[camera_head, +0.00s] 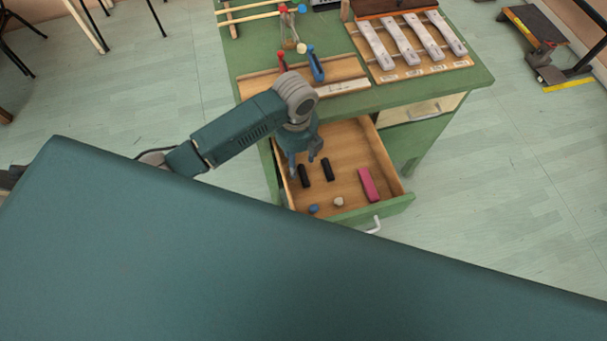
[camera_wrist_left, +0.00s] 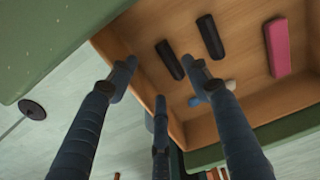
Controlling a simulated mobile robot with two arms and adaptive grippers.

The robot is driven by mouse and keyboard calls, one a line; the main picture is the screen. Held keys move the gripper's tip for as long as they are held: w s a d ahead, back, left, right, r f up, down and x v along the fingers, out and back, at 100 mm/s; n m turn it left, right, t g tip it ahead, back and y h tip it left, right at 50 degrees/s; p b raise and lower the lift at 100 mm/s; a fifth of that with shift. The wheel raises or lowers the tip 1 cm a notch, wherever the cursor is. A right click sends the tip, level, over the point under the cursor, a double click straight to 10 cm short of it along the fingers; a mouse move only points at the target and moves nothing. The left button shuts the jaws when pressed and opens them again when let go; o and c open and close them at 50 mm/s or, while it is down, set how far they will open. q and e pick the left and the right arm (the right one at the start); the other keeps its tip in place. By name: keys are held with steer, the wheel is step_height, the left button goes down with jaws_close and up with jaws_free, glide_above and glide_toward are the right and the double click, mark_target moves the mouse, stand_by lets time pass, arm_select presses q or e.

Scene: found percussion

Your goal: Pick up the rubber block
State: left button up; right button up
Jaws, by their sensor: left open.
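An open drawer (camera_head: 352,145) of the green table holds two black blocks, the left one (camera_head: 303,176) and the right one (camera_head: 328,169), and a pink block (camera_head: 368,184). I cannot tell for sure which is the rubber block. My left gripper (camera_head: 303,162) is open and empty above the drawer's left side, near the black blocks. In the left wrist view its spread fingers (camera_wrist_left: 160,88) are apart from the left black block (camera_wrist_left: 169,60), the right black block (camera_wrist_left: 210,37) and the pink block (camera_wrist_left: 277,47). My right gripper does not show.
A blue ball (camera_head: 313,209) and a pale ball (camera_head: 338,201) lie near the drawer front. The drawer walls surround the blocks. The green tabletop (camera_head: 440,90) above bears pale bars on a wooden board (camera_head: 462,66) and mallets. My teal body covers the lower picture.

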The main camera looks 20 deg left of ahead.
mark_target(301, 172)
arm_select(q)
steer(key=f, duration=0.6)
steer(key=shift+w+d+f, duration=0.1)
steer(key=shift+d+f, duration=0.25)
steer(key=shift+d, duration=0.05)
steer(key=c, duration=1.2)
